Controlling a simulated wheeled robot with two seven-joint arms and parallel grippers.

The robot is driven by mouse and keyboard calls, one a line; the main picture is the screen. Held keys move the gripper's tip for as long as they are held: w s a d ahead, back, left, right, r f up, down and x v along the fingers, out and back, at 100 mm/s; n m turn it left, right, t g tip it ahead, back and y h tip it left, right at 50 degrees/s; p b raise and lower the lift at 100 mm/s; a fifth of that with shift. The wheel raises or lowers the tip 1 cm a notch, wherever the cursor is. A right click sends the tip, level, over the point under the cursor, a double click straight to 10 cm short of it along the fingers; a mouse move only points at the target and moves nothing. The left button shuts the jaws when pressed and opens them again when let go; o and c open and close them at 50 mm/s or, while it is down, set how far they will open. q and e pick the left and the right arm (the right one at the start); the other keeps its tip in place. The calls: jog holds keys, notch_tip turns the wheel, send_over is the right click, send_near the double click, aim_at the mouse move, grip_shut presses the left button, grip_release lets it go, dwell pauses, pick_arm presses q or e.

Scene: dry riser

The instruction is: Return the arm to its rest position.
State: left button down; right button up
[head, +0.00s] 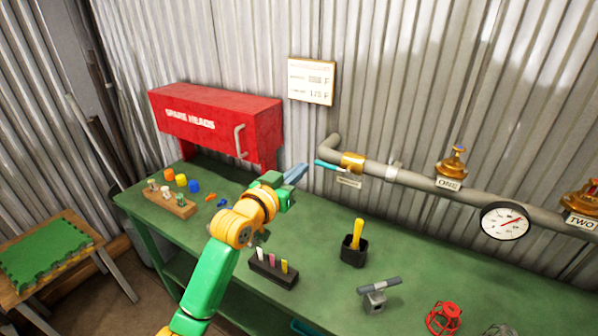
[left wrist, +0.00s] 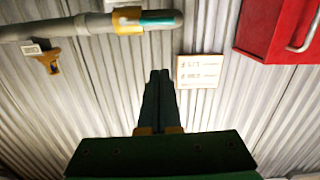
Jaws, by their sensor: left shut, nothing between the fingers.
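My left arm, green and orange, reaches up over the green bench (head: 320,232) in the head view. Its gripper (head: 297,174) is shut and empty, in front of the corrugated wall between the red cabinet and the pipe's teal-handled end. In the left wrist view the gripper's dark fingers (left wrist: 157,78) are together with nothing between them. My right gripper is not in view.
The red spare heads cabinet (head: 218,122) stands at the back left. The grey pipe (head: 415,178) carries a teal lever (head: 327,165), valves and a gauge (head: 505,221). A black cup (head: 353,250), a marker block (head: 272,270) and a wooden rack (head: 168,199) stand on the bench.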

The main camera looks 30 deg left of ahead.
pick_arm(q)
jog(key=shift+w, duration=0.1)
jog(key=s+d+f+m+g, duration=0.1)
jog(key=s+d+f+g, duration=0.15)
jog(key=f, duration=0.35)
jog(key=s+d+f+g, duration=0.2)
jog(key=s+f, duration=0.1)
jog(key=f, duration=0.3)
jog(key=s+d+f+g, duration=0.25)
jog(key=s+f, duration=0.25)
jog(key=s, duration=0.4)
jog(key=s+d+f+m+g, duration=0.1)
jog(key=s+f+g, duration=0.35)
jog(key=s, duration=0.35)
jog(key=s+d+f+g, duration=0.25)
jog(key=s+f, duration=0.35)
jog(key=s, duration=0.3)
notch_tip(320, 180, down, 14)
jog(key=f+g, duration=0.1)
jog(key=s+a+f+g, duration=0.1)
jog(key=s+a+f, duration=0.2)
jog(key=s+f, duration=0.8)
jog(key=s, duration=0.2)
jog(key=shift+s+f+m+y, duration=0.3)
jog(key=shift+s, duration=0.05)
